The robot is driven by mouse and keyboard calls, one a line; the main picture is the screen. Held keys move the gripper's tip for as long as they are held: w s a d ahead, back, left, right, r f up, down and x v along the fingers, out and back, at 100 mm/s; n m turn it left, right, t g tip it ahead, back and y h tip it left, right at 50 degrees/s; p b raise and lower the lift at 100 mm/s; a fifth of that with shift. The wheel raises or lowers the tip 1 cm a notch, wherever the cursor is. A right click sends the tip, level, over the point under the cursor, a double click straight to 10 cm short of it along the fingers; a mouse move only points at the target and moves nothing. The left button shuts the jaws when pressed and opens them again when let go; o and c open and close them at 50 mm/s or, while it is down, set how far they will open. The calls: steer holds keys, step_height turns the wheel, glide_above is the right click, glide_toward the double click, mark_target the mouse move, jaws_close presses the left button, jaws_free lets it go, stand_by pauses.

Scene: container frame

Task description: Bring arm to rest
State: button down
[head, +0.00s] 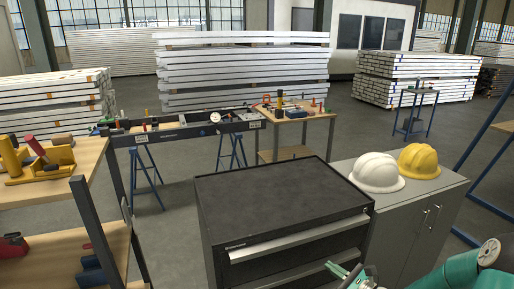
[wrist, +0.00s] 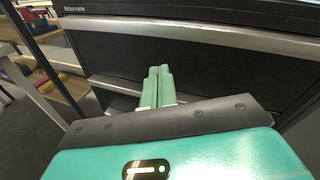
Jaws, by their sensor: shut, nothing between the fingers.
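My gripper (wrist: 158,87) is shut and empty, its two green fingers side by side in the wrist view. They point toward the front of a black drawer cabinet (wrist: 200,65). In the head view, my gripper (head: 332,268) shows at the bottom, in front of the cabinet's lower drawers. The black cabinet (head: 280,198) has long light handles, and its top is bare. The drawers look shut. I cannot tell whether the fingertips touch the cabinet.
A grey cupboard (head: 428,215) right of the cabinet carries a white helmet (head: 377,172) and a yellow helmet (head: 419,161). A wooden shelf (head: 62,225) with tools stands at left. A workbench (head: 295,120) and beam stacks (head: 240,70) stand behind. Open floor (head: 345,130) lies beyond the cupboard.

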steer(key=s+a+r+n+g, duration=1.1)
steer(key=s+a+n, duration=0.1)
steer(key=a+n, duration=0.25)
steer(key=s+d+r+n+t+h, duration=0.1)
steer(key=s+d+r+n+h, duration=0.1)
steer(key=s+r+n+h, duration=0.3)
steer(key=s+d+r+n+t+h, duration=0.1)
steer(key=s+r+n+h, duration=0.4)
steer(key=s, duration=0.5)
step_height(320, 180, up, 2)
steer(key=shift+s+d+r+n+t, duration=0.15)
steer(key=shift+d+n+t, duration=0.15)
steer(key=shift+d+n, duration=0.55)
